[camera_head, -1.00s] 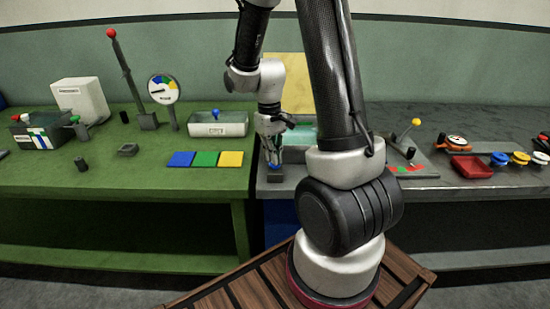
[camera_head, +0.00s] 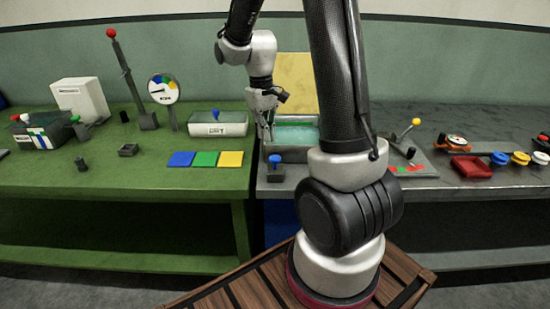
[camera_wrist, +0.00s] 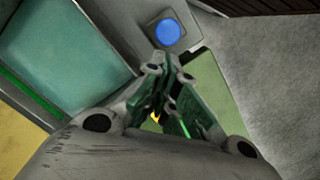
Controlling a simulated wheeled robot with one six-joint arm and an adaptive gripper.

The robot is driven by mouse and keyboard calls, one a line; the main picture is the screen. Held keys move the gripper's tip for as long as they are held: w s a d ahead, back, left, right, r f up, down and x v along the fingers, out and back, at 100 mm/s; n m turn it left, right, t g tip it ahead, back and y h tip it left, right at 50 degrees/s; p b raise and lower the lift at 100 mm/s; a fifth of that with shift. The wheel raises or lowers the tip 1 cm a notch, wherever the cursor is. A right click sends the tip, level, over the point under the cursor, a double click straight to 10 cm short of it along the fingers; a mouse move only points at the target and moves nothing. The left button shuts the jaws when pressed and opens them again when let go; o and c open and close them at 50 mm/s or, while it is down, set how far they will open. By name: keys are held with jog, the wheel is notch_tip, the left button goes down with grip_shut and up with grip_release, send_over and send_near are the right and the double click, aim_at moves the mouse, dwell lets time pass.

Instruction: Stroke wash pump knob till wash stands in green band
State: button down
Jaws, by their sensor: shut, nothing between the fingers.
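A blue knob (camera_head: 274,159) tops a small dark grey block at the front left of the grey bench. It also shows in the wrist view as a blue disc (camera_wrist: 168,32) on a grey base. Behind it lies a tank with teal liquid (camera_head: 296,134); the liquid (camera_wrist: 75,50) fills much of the upper left wrist view. A bright green strip (camera_wrist: 30,96) runs along the tank's side. My gripper (camera_head: 268,137) is shut and empty, above and behind the knob and apart from it. The level against the green strip cannot be read.
A yellow panel (camera_head: 297,84) stands behind the tank. On the green bench at left are a white tray (camera_head: 218,129), a dial gauge (camera_head: 163,89) and a red-tipped lever (camera_head: 125,73). A yellow-tipped lever (camera_head: 409,131) and red tray (camera_head: 472,167) are at right.

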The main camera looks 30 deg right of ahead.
aim_at(274, 157)
notch_tip(274, 157, up, 7)
jog(key=shift+w+f, duration=0.15)
jog(key=shift+w, duration=0.15)
jog(key=shift+f, duration=0.1)
dwell(0.8)
jog(key=s+f, duration=0.3)
jog(key=shift+s+d, duration=0.1)
jog(key=shift+s, duration=0.15)
jog(key=shift+f, duration=0.1)
jog(key=shift+s+f, duration=0.2)
jog(key=shift+f, duration=1.5)
jog(key=shift+s+f, duration=0.15)
jog(key=shift+f, duration=1.55)
